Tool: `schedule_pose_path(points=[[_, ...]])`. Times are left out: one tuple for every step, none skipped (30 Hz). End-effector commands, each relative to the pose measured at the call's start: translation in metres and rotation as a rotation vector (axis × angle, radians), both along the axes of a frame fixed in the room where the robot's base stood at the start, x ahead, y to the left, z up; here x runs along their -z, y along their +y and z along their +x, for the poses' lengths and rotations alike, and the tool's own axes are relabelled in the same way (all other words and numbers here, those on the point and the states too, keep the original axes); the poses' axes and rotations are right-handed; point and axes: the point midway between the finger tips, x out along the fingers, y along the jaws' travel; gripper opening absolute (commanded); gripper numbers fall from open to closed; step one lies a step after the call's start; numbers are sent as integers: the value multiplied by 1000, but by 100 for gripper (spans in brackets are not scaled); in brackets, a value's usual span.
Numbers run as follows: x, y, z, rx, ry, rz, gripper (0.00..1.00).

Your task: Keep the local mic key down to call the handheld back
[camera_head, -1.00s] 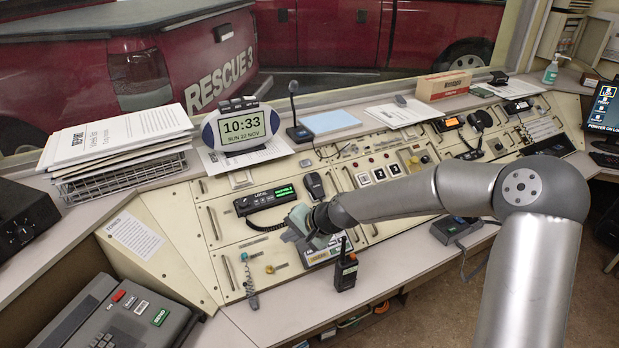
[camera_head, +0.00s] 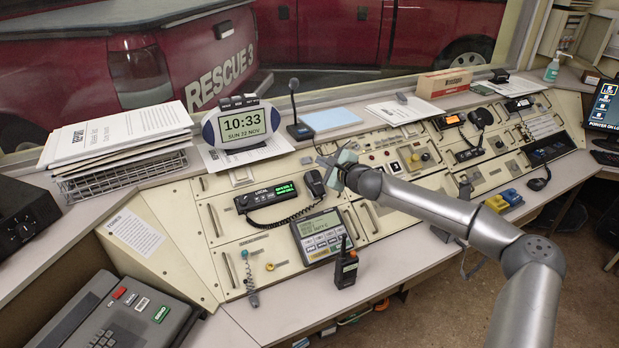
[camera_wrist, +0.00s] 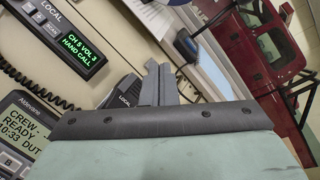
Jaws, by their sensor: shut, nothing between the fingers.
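The local radio (camera_head: 270,197) has a lit green display and a LOCAL label. In the wrist view its display (camera_wrist: 82,38) reads "CH 5 VOL 3 HAND CALL". Its black hand mic (camera_head: 315,182) hangs on the panel to its right, on a coiled cord. In the wrist view the mic, marked LOCAL (camera_wrist: 124,97), is partly hidden by my gripper (camera_wrist: 158,72). In the head view my gripper (camera_head: 323,160) is shut and empty, just above and right of the mic; contact cannot be told. The mic's key cannot be made out. A handheld radio (camera_head: 346,268) stands upright on the front ledge.
A data terminal (camera_head: 321,238) sits below the mic. A gooseneck microphone (camera_head: 299,130) and a football-shaped clock (camera_head: 241,125) stand behind. Metal pull handles (camera_head: 352,222) stick out of the panel. A second radio with an orange display (camera_head: 452,121) is to the right.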

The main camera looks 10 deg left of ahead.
Motion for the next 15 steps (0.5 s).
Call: schedule_pose_path(points=[[0, 0, 0, -1, 0, -1, 0], [0, 0, 0, -2, 0, -1, 0], [0, 1, 0, -2, 0, -1, 0], [1, 1, 0, -2, 0, -1, 0], [2, 1, 0, -2, 0, -1, 0], [4, 2, 1, -2, 0, -1, 0], [5, 2, 2, -2, 0, -1, 0], [7, 3, 3, -3, 1, 0, 0], [11, 4, 4, -3, 1, 1, 0], [14, 5, 6, -3, 1, 1, 0], [17, 6, 8, -3, 1, 1, 0], [22, 9, 10, -3, 1, 0, 0], [26, 10, 12, -3, 1, 0, 0], [30, 11, 14, -3, 2, -1, 0], [34, 13, 17, -2, 1, 0, 0]])
